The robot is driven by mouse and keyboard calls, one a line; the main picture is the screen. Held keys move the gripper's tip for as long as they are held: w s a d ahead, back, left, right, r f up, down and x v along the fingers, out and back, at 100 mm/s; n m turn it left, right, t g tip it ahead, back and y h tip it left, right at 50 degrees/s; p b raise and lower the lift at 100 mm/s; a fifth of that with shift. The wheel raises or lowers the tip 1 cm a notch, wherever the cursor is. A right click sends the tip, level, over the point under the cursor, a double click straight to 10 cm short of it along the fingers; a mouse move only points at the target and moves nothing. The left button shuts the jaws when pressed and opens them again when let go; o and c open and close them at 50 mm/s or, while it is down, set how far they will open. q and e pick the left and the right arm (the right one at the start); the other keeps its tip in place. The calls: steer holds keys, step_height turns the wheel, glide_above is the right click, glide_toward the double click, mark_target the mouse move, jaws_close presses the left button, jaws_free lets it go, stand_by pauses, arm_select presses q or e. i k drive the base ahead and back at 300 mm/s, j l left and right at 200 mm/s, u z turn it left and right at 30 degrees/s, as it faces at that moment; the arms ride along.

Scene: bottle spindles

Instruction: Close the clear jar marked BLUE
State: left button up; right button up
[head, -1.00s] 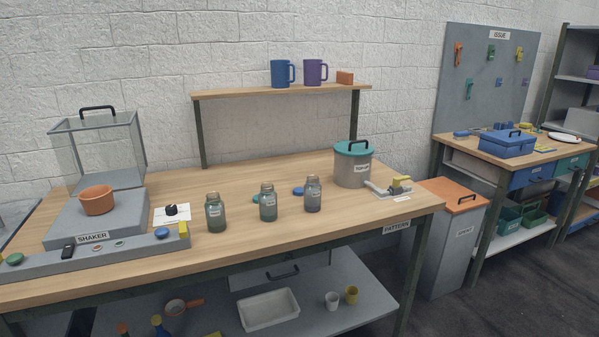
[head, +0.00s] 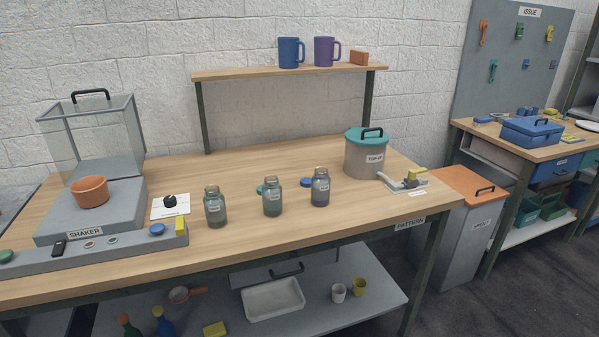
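Three clear jars stand upright and open in a row on the wooden bench: a left jar (head: 215,208), a middle jar (head: 272,197) and a right jar (head: 320,188). Each has a small white label, too small to read, so I cannot tell which is marked BLUE. A blue lid (head: 306,182) lies flat on the bench behind and between the middle and right jars. A teal lid (head: 261,189) lies partly hidden behind the middle jar. A black lid or knob (head: 170,201) rests on a white card. Neither of my grippers is in view.
The shaker (head: 90,212) with an orange bowl (head: 89,191) is at left. A grey TOP-UP pot (head: 366,158) with a teal lid stands at right, beside a small lever device (head: 405,181). The bench front (head: 290,232) is clear.

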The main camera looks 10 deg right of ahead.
mark_target(321, 182)
steer(key=i+l+u, duration=0.15)
steer(key=i+l, duration=0.25)
steer(key=i, duration=0.2)
steer(key=i+l+u, duration=0.2)
steer(key=i+l, duration=0.2)
steer(key=i, duration=0.2)
